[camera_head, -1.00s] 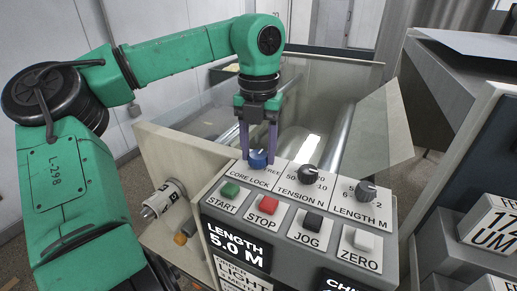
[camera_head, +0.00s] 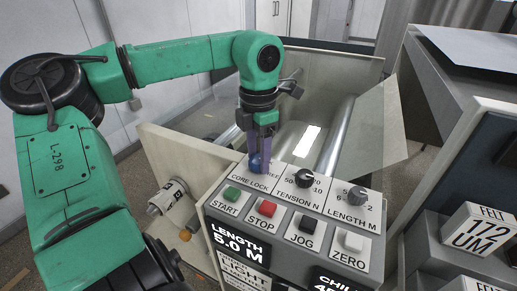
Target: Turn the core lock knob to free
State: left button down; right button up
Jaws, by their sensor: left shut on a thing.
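The blue core lock knob (camera_head: 256,164) sits on the CORE LOCK plate (camera_head: 246,181) at the upper left corner of the control panel. My left gripper (camera_head: 260,158) points down over it, shut on the knob, its fingers hiding much of it. The word ending in "REE" shows at the right of the knob. The knob's pointer direction cannot be made out. My right gripper does not show.
The TENSION N knob (camera_head: 304,178) and LENGTH M knob (camera_head: 357,196) are right of the core lock. START (camera_head: 231,194), STOP (camera_head: 267,208), JOG (camera_head: 308,226) and ZERO (camera_head: 353,241) buttons line the row below. Rollers (camera_head: 337,135) lie behind the panel.

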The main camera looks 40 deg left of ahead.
aim_at(258, 159)
pick_arm(q)
jog(key=m, duration=0.2)
jog(key=m+p, duration=0.1)
jog(key=m, duration=0.1)
jog(key=shift+r+m, duration=0.2)
jog(key=shift+m, duration=0.1)
jog(key=shift+m+p, duration=0.8)
jog(key=shift+m, duration=1.5)
jog(key=shift+c, duration=1.3)
grip_release()
jog(key=shift+f, duration=0.1)
notch_tip(258, 159, up, 14)
jog(key=shift+r, duration=0.25)
